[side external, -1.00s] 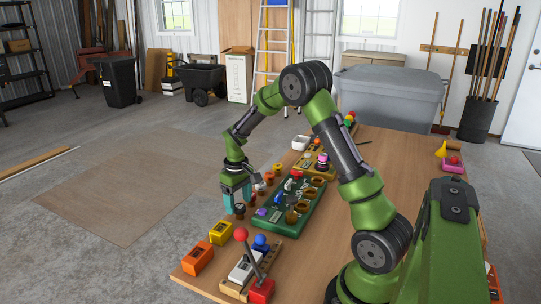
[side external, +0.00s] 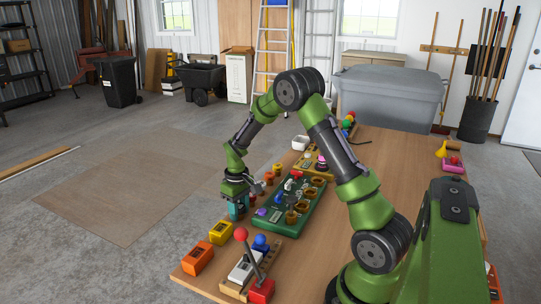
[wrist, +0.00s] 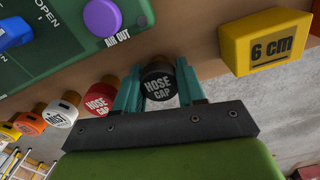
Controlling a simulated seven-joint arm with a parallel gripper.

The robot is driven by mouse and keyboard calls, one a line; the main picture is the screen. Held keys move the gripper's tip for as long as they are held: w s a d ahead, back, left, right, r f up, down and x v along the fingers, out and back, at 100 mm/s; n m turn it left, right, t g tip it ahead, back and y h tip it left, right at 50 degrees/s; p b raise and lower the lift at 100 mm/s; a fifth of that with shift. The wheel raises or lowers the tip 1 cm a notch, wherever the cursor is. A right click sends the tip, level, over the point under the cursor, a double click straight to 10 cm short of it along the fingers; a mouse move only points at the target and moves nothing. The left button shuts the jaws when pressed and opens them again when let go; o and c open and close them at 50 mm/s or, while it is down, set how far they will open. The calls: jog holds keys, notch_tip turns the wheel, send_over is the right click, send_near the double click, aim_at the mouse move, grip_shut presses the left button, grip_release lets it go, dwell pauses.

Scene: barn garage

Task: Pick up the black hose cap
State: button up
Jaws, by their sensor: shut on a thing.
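The black hose cap (wrist: 158,86), lettered "HOSE CAP", sits between the two teal fingers of my gripper (wrist: 158,92) in the wrist view. The fingers are shut on its sides. In the side view my gripper (side external: 238,208) is low at the table's left edge, left of the green board, and hides most of the cap. I cannot tell whether the cap still touches the table.
The green board (wrist: 60,62) with a purple "AIR OUT" knob (wrist: 102,17) lies close by. A red hose cap (wrist: 98,99) and several other caps stand in a row beside my gripper. A yellow "6 cm" block (wrist: 262,42) is on the other side.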

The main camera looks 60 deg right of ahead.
aim_at(239, 206)
notch_tip(239, 206, up, 8)
jog(key=shift+r, duration=0.1)
jog(key=shift+s+d+r, duration=0.15)
jog(key=shift+d+r, duration=0.2)
jog(key=shift+r, duration=0.2)
jog(key=shift+s+d+r, duration=0.15)
jog(key=shift+d+r, duration=0.2)
jog(key=shift+r, duration=0.15)
jog(key=s+d, duration=0.3)
jog(key=s, duration=0.5)
jog(key=s+d, duration=0.4)
jog(key=s, duration=0.4)
jog(key=shift+d+m, duration=0.2)
jog(key=shift+m, duration=0.2)
jog(key=shift+s+f+n, duration=0.1)
jog(key=shift+f+n, duration=0.25)
jog(key=shift+n, duration=0.05)
jog(key=shift+f, duration=2.7)
jog(key=shift+r, duration=0.1)
jog(key=shift+r, duration=0.55)
